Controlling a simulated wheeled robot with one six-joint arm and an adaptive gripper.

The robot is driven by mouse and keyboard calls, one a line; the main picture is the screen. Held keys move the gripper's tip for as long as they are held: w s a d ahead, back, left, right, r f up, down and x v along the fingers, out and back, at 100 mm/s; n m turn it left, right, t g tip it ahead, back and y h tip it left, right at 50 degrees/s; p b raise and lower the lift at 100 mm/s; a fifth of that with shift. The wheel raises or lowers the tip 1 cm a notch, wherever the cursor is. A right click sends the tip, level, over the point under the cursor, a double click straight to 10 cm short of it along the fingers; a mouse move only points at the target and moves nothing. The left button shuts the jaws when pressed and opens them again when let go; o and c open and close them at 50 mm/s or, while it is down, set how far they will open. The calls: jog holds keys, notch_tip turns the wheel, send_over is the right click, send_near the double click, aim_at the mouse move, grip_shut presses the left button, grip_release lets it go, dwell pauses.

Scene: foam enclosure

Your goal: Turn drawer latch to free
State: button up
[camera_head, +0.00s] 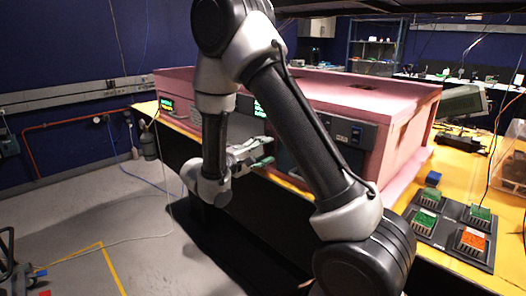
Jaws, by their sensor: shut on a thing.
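My gripper (253,154) is at the front of the pink enclosure (340,92), near the middle of the picture. It is shut on a small green piece (263,162) at its fingertips, which looks like the drawer latch. The latch's turn angle is too small to tell. A dark drawer front (287,160) is behind and right of the gripper. My arm hides much of the enclosure's front.
A black tray (447,237) with green and orange blocks lies on the yellow bench (462,165) at right. A blue block (433,179) is beside it. Open grey floor (60,220) is at left.

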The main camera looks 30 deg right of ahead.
jog(key=shift+m, duration=0.6)
jog(key=o, duration=1)
jog(key=v, duration=1.2)
